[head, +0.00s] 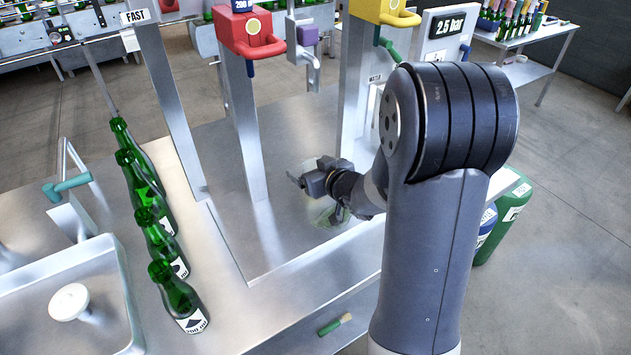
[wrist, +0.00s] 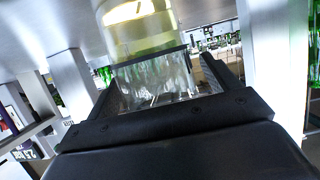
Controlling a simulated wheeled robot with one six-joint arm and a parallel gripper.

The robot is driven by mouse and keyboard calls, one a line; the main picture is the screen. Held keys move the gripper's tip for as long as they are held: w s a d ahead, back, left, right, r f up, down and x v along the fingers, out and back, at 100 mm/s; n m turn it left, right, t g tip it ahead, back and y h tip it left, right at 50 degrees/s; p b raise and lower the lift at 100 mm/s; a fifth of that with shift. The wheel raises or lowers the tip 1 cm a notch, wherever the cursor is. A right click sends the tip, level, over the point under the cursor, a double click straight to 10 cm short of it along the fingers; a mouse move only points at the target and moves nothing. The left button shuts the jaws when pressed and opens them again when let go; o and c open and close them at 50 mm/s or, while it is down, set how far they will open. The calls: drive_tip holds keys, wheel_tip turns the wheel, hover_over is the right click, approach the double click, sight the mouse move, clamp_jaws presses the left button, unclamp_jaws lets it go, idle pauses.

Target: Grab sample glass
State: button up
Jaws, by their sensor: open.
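The sample glass (wrist: 148,38) is clear with pale yellow-green liquid and a bright oval reflection. In the wrist view it stands in the space between and beyond the two dark fingers of my gripper (wrist: 160,84). The fingers are apart, one on each side of the glass; I cannot tell whether either touches it. In the head view my gripper (head: 302,181) is low over the metal worktop, right of the middle post. A faint greenish see-through shape (head: 325,214) shows just below it, probably the glass, partly hidden by my arm.
Several green bottles (head: 181,300) stand in a row on the left of the worktop. Metal posts carry a red unit (head: 246,35) and a yellow unit (head: 384,12) above. A sink (head: 110,320) is at lower left.

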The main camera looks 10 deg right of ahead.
drive_tip(key=shift+c, duration=0.4)
drive_tip(key=c, duration=1.1)
drive_tip(key=shift+r, duration=0.15)
